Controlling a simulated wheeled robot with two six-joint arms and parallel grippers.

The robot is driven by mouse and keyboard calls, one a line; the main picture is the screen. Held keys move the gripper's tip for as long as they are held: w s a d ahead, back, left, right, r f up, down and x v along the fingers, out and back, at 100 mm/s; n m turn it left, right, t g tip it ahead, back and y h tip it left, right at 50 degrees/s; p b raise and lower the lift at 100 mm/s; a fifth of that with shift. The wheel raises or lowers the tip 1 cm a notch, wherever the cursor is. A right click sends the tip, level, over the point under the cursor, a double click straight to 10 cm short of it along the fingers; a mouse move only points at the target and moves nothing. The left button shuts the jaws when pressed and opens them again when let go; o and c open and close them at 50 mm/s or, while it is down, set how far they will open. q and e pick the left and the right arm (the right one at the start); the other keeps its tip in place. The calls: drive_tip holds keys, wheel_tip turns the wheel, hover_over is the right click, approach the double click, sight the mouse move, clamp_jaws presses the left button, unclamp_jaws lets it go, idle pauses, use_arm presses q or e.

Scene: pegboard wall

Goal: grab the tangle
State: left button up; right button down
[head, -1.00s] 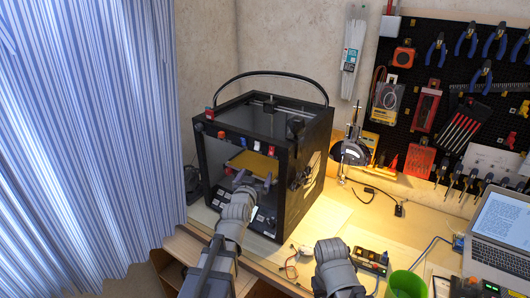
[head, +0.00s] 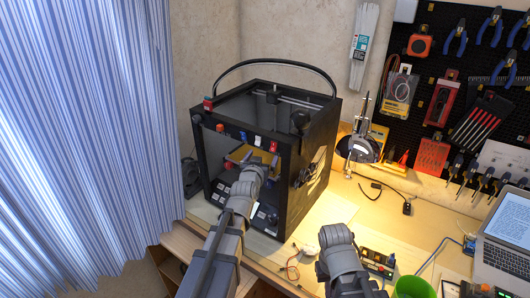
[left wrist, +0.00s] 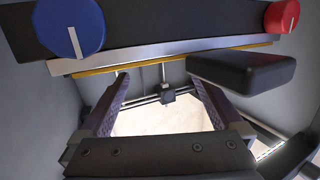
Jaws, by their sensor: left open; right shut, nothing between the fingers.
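I cannot make out a tangle in either view. A black box-shaped 3D printer (head: 322,150) with an open front stands on the bench. My left gripper (head: 254,162) is at its front opening, near an orange-yellow plate inside. In the left wrist view, my left gripper (left wrist: 158,85) is open, with its two purple-grey fingers apart and nothing between them. Beyond them are a small dark block (left wrist: 167,95) on rods and a pale surface. My right wrist (head: 336,238) is low in the head view; its fingers are hidden.
A blue knob (left wrist: 70,25), a red knob (left wrist: 282,16) and a black block (left wrist: 242,70) are close around my left fingers. A lamp (head: 357,148), a green cup (head: 412,287) and a laptop (head: 505,235) are to the right. Bench in front of the lamp is mostly clear.

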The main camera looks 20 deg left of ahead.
sight(264, 152)
use_arm(q)
drive_tip(key=w, duration=0.1)
drive_tip(key=w+f+b, duration=0.1)
drive_tip(key=w, duration=0.3)
drive_tip(key=shift+a+f, duration=0.15)
drive_tip(key=shift+a, duration=0.2)
use_arm(e)
drive_tip(key=shift+f, duration=0.65)
use_arm(q)
drive_tip(key=shift+c, duration=0.4)
clamp_jaws()
drive_tip(key=shift+r, duration=0.25)
use_arm(e)
drive_tip(key=shift+r, duration=0.25)
